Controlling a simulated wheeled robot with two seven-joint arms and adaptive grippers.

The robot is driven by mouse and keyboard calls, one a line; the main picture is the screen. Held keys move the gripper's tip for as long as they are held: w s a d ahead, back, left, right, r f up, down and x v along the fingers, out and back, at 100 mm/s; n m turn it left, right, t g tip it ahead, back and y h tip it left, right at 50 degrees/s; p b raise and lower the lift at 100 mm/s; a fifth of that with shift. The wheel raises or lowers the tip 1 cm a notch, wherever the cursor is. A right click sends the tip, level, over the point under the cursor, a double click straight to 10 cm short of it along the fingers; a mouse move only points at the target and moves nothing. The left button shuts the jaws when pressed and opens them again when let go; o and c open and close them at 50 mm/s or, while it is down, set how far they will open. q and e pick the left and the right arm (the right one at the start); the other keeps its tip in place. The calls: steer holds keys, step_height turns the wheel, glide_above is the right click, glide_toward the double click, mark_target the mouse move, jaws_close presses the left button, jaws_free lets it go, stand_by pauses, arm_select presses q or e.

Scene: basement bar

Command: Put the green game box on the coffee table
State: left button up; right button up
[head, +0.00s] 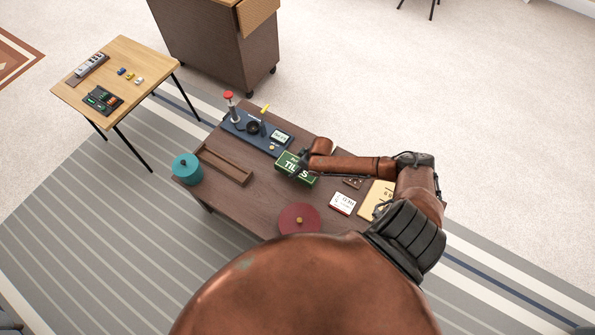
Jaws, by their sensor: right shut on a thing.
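The green game box (291,171), with white "TILES" lettering, is over the middle of the dark brown coffee table (232,198), close behind the table's centre. My right gripper (303,168) is shut on the box at its right part and covers some of the lettering. I cannot tell whether the box touches the tabletop or is held just above it. My left gripper is not in view.
A small side table (137,60) and brown cabinet (205,45) stand behind.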

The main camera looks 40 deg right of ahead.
step_height(320, 180, down, 4)
steer(key=shift+w+a+r+b, duration=0.1)
steer(key=shift+r+b, duration=0.15)
steer(key=shift+b, duration=0.3)
steer(key=shift+r, duration=0.1)
steer(key=o, duration=1.5)
steer(key=shift+o, duration=0.2)
steer(key=p+v, duration=0.4)
steer(key=v, duration=0.8)
